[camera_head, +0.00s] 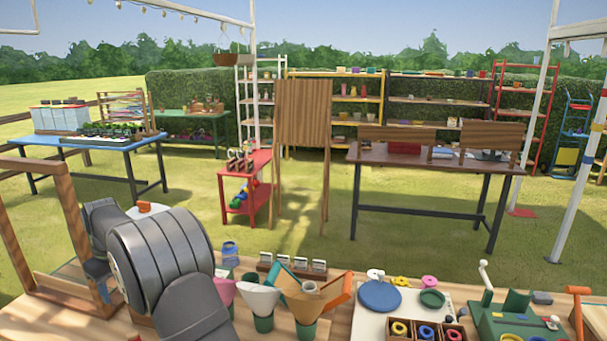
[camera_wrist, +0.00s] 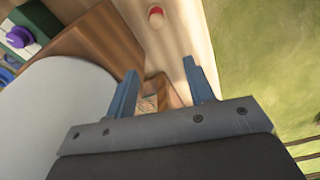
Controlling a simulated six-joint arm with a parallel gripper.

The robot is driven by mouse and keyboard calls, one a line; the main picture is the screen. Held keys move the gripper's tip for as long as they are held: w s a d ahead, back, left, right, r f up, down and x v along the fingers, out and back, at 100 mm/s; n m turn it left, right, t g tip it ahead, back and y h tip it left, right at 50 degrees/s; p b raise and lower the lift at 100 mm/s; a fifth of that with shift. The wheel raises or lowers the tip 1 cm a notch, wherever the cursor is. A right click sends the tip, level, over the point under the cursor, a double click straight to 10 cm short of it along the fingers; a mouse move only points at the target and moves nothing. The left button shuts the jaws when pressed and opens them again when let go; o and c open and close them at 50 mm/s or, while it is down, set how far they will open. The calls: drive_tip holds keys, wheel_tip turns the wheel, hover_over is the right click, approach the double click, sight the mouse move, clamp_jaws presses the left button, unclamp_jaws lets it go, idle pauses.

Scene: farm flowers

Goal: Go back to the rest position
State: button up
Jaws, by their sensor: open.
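My gripper (camera_wrist: 160,82) shows in the wrist view with its two blue-grey fingers apart and nothing between them. Below and beyond the fingers are a small wooden piece and the wooden table top (camera_wrist: 165,45). In the head view my grey arm fills the lower left above the wooden workbench (camera_head: 340,325), in front of a wooden frame (camera_head: 65,190). Only a small blue-grey part of the gripper (camera_head: 97,268) shows at the arm's left, beside the frame's post; the arm hides the rest.
Pink, cream and orange paper cones (camera_head: 262,298) stand in green holders right of my arm. A blue disc (camera_head: 380,296), a compartment box of coloured rings (camera_head: 425,329) and a green device (camera_head: 515,318) stand farther right. In the wrist view a small red-and-white round object (camera_wrist: 156,17) is on the table.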

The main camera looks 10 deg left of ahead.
wheel_tip(320, 180, up, 19)
drive_tip(key=w+d+m, duration=0.3)
drive_tip(key=w+d, duration=1.4)
drive_tip(key=w, duration=0.2)
drive_tip(key=shift+w+d+r, duration=0.2)
drive_tip(key=shift+r, duration=0.05)
drive_tip(key=shift+a, duration=0.1)
drive_tip(key=s+a+n, duration=0.2)
drive_tip(key=s+a, duration=1.2)
drive_tip(key=s, duration=0.1)
drive_tip(key=shift+s+a, duration=0.15)
drive_tip(key=shift+a, duration=0.1)
